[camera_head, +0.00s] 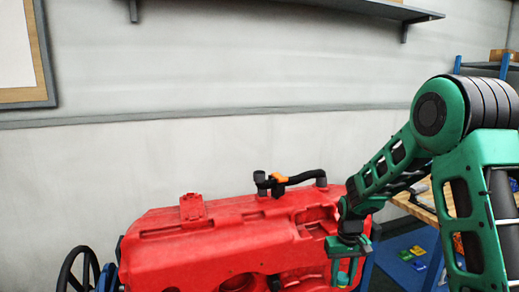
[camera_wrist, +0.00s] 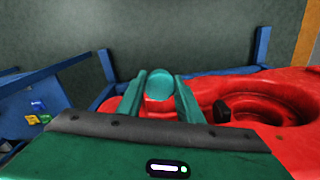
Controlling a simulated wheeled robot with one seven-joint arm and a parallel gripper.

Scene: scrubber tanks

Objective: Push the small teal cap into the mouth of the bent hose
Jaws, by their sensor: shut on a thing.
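A small round teal cap (camera_wrist: 160,86) is between the two green fingers of my gripper (camera_wrist: 159,97) in the wrist view. My gripper is shut on it. In the head view my gripper (camera_head: 344,272) points down at the right end of the red tank; a bit of teal (camera_head: 343,279) shows between its fingers. A black bent hose (camera_head: 302,179) with an orange clip (camera_head: 279,177) lies on top of the red tank (camera_head: 215,240), up and left of my gripper and apart from it. I cannot make out the hose's open mouth.
The wrist view shows a round red recess (camera_wrist: 275,103) with a dark part (camera_wrist: 222,111) beside it, right of my fingers. Blue frame bars (camera_wrist: 262,46) stand behind. A wooden bench (camera_head: 425,206) is at the right. Above the tank, before the wall, is free room.

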